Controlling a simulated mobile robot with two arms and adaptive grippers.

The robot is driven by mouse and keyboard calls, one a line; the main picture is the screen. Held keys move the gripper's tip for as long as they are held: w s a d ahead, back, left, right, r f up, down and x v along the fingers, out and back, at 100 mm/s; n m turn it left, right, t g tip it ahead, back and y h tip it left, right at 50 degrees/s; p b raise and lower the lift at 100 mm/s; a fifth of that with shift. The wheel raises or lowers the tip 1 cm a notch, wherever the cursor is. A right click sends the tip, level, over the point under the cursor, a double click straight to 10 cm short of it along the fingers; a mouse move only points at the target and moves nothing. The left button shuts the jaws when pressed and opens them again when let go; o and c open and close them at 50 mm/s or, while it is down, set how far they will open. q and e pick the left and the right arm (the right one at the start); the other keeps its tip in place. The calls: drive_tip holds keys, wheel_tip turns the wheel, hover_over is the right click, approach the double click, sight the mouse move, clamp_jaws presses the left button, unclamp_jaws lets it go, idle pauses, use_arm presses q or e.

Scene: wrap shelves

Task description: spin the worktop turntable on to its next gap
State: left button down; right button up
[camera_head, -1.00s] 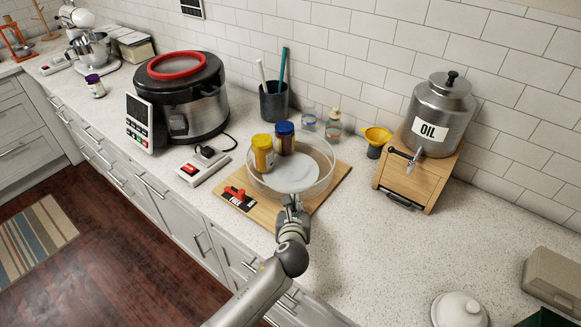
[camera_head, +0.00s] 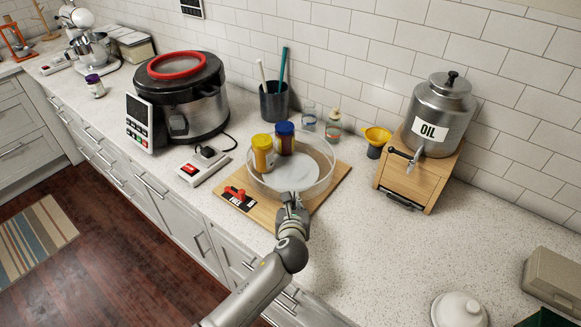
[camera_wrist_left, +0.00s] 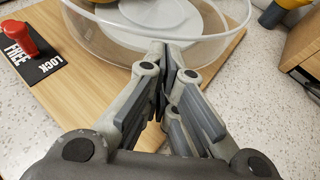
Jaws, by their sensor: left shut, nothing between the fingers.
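The turntable (camera_head: 322,176) is a round tray with a clear raised rim and a pale disc inside, on a wooden board (camera_head: 331,192). A yellow-lidded jar (camera_head: 263,155) and a blue-lidded jar (camera_head: 284,138) stand in its back left part. A red lever (camera_head: 234,193) sits on a black FREE/LOCK plate at the board's left; in the left wrist view the lever (camera_wrist_left: 31,42) is nearer the word FREE. My left gripper (camera_head: 291,198) is shut and empty at the near rim. In the left wrist view its fingertips (camera_wrist_left: 166,52) overlap the rim; I cannot tell whether they touch it. My right gripper is out of view.
A red-buttoned switch box (camera_head: 203,167) and a large cooker (camera_head: 180,100) stand left of the board. An oil dispenser (camera_head: 437,115) on a wooden stand and a yellow funnel (camera_head: 376,138) are at the right. The counter front right is mostly clear.

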use_arm(q)
drive_tip(key=shift+w, duration=0.35)
drive_tip(key=shift+a, duration=0.1)
drive_tip(key=shift+s+a+r+p, duration=0.1)
drive_tip(key=shift+s+a+p, duration=0.1)
drive_tip(key=shift+a+p, duration=0.6)
drive_tip(key=shift+w+a+p, duration=0.25)
drive_tip(key=shift+a+p, duration=0.2)
drive_tip(key=shift+a, duration=0.4)
drive_tip(key=shift+s, duration=0.15)
